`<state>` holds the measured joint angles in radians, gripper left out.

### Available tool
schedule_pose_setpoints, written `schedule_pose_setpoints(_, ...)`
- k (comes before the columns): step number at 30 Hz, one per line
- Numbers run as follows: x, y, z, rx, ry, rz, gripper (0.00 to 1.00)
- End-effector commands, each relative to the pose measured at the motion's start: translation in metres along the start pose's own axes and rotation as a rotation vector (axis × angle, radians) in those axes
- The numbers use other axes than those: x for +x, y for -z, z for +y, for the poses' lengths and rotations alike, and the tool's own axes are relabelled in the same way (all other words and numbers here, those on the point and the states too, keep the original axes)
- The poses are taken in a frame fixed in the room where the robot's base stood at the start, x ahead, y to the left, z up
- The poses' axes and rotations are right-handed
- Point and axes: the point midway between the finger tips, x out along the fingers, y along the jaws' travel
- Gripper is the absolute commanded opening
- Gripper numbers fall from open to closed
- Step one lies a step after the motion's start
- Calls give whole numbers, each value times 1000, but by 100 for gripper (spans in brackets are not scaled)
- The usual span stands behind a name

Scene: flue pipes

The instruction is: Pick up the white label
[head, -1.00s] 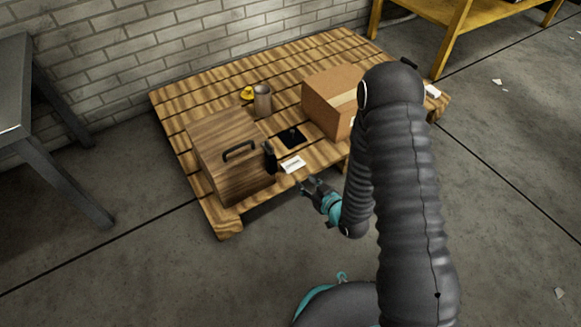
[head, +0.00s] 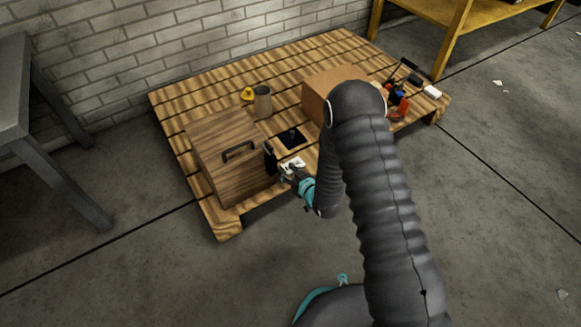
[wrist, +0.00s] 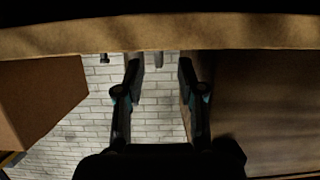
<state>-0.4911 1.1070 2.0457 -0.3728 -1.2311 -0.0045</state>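The white label (head: 294,162) lies on the wooden pallet (head: 330,55), near its front edge, to the right of the wooden box. My gripper (head: 287,172) is at the label's near side in the head view and covers part of it. I cannot tell whether they touch. In the wrist view my gripper (wrist: 159,66) has its two fingers apart with a clear gap, and the brick wall shows between them. I cannot make out the label in the wrist view.
A wooden box (head: 228,155) with a black handle stands left of the label. A black upright object (head: 269,158) is close beside it. A black plate with a knob (head: 291,140) lies behind. A cardboard box (head: 318,92), a mug (head: 262,101) and red tools (head: 402,108) are farther off.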

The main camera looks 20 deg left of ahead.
Motion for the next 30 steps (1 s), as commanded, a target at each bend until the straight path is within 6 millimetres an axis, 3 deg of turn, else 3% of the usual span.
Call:
schedule_pose_setpoints(6,22,0,0,1,-1,1,39)
schedule_pose_setpoints(13,23,0,0,1,-1,0,39)
schedule_pose_setpoints(14,23,0,0,1,-1,0,36)
schedule_pose_setpoints(18,22,0,0,1,-1,0,1)
schedule_pose_setpoints(30,22,1,0,0,-1,0,0)
